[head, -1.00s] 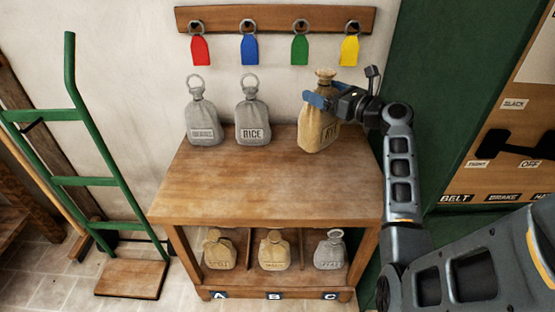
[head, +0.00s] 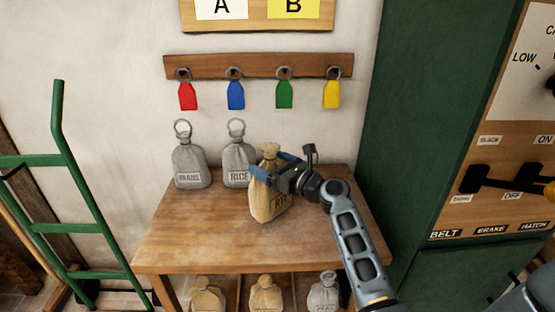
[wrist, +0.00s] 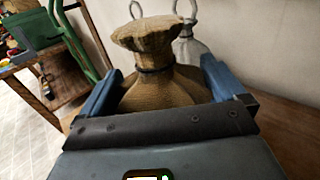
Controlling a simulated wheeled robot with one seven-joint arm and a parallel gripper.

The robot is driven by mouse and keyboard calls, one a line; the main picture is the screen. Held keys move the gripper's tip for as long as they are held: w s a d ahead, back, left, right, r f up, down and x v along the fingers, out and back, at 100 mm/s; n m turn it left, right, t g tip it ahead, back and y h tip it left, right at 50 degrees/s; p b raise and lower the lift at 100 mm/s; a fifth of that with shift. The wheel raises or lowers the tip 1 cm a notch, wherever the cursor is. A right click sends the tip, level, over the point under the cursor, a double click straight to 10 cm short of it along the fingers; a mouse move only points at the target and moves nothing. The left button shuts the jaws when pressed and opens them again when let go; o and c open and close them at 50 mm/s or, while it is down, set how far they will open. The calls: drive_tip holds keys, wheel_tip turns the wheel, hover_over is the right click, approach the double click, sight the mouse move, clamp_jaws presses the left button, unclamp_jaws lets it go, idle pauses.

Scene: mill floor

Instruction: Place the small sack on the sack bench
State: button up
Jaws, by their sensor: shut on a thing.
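My gripper (head: 274,174) is shut on a tan sack (head: 264,200) with a label that seems to read RYE, partly covered. The sack is upright over the wooden sack bench (head: 190,235), in front of the grey RICE sack. I cannot tell whether its base touches the bench top. In the wrist view the sack's tied neck (wrist: 150,60) stands between the two blue fingers. Two grey sacks with ring tops, one labelled RICE (head: 238,165) and one with an unclear label (head: 191,165), stand at the back left of the bench top.
Several smaller sacks (head: 265,295) sit on the shelf below. Coloured tags (head: 235,95) hang on a wall rail above. A green hand truck (head: 60,200) stands at the left, a green cabinet (head: 415,120) at the right. The bench's front left is clear.

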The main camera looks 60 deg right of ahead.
drive_tip(key=shift+f+b, duration=0.4)
drive_tip(key=shift+f, duration=1.5)
